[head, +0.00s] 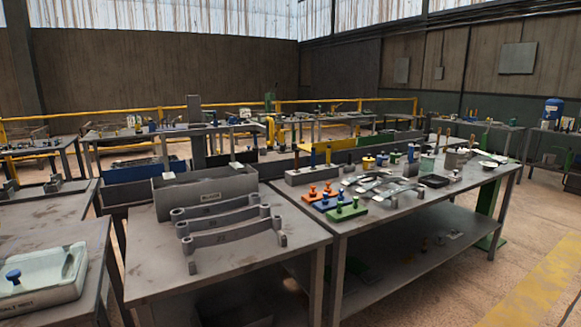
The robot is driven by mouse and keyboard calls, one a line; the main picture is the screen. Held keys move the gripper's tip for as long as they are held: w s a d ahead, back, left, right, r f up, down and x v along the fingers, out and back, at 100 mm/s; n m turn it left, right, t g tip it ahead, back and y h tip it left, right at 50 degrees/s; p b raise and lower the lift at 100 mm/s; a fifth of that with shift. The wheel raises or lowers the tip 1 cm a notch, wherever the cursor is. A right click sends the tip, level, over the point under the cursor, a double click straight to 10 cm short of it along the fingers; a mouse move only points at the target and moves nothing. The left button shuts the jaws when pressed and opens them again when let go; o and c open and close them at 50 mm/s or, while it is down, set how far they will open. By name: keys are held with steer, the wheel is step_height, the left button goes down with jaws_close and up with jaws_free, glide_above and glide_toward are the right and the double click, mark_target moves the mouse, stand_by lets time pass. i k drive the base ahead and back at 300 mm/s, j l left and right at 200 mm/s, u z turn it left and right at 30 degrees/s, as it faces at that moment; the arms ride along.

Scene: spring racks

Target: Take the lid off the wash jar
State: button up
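I cannot tell for sure which thing is the wash jar. A pale green container (427,163) stands toward the back of the right-hand table (400,215), too small to show a lid clearly. A larger blue drum-like container (552,110) stands on a far bench at the right edge. My gripper is not in view.
Orange, blue and green plates with knobs lie on the right-hand table, beside loose metal parts. Leaf-spring racks (235,238) and a grey bin (205,197) fill the nearer table. A pale tray (45,285) lies at left. Floor is open at right.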

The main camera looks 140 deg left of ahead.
mark_target(427, 155)
steer(key=u, duration=4.35)
